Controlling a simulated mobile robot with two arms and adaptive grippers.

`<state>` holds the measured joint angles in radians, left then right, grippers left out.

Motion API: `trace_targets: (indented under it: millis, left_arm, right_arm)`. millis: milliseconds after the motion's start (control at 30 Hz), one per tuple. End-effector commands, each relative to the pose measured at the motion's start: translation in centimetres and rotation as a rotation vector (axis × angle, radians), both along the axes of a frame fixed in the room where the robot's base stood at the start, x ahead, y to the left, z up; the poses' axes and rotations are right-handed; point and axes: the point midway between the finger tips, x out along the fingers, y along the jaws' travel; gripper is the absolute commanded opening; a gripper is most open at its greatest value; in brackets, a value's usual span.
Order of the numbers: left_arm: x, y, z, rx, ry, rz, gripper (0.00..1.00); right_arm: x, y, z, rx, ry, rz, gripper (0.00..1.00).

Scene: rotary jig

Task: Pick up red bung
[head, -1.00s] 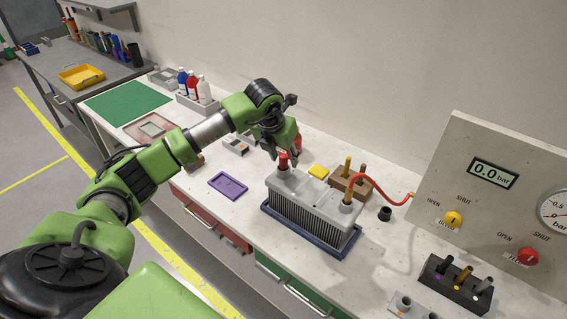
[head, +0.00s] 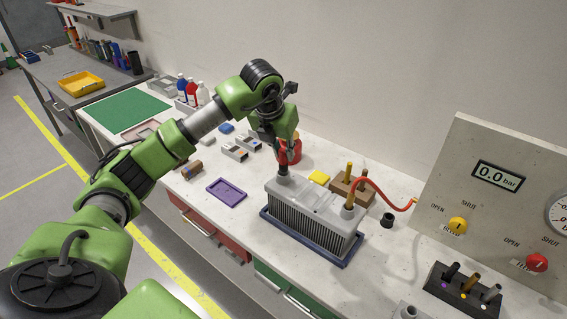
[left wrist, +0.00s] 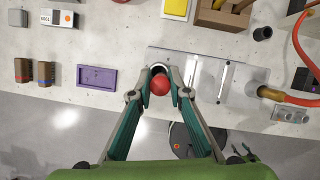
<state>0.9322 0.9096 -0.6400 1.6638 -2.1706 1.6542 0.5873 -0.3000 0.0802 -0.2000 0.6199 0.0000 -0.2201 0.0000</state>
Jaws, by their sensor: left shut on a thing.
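The red bung (left wrist: 159,86) shows as a round red end between the fingertips in the left wrist view. My left gripper (head: 281,150) is shut on it, above the left end of the grey finned housing (head: 310,212). A round port (left wrist: 154,68) with a pale rim shows just behind the bung in the left wrist view. The bung appears lifted clear of it, though the fingers partly hide the gap. In the head view the bung is hard to tell from red behind the gripper. My right gripper is not in view.
The housing stands on a dark blue tray (head: 302,240). A wooden block (head: 345,189), a yellow pad (head: 319,177) and a purple tray (head: 227,191) lie nearby. A gauge panel (head: 480,215) stands at the right.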

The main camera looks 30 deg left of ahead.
Motion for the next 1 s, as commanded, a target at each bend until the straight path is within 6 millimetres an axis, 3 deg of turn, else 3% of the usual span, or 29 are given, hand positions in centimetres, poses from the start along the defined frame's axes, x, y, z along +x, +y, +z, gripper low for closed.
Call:
trace_targets:
  millis: [200, 500, 700, 1000]
  left_arm:
    - [-3.6, -2.1, 4.8, 0.005, -0.010, -0.004, 0.00]
    - [-9.5, -5.4, 7.6, 0.005, -0.005, -0.004, 0.00]
    - [-10.9, -6.2, 8.6, 0.003, -0.003, 0.000, 0.00]
    - [-11.3, -6.5, 8.5, 0.002, 0.000, -0.008, 0.00]
  right_arm:
    - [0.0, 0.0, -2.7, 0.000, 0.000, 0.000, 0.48]
    - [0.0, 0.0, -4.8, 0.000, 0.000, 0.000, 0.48]
    - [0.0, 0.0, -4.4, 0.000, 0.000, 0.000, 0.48]
    - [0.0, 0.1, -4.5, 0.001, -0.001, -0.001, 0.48]
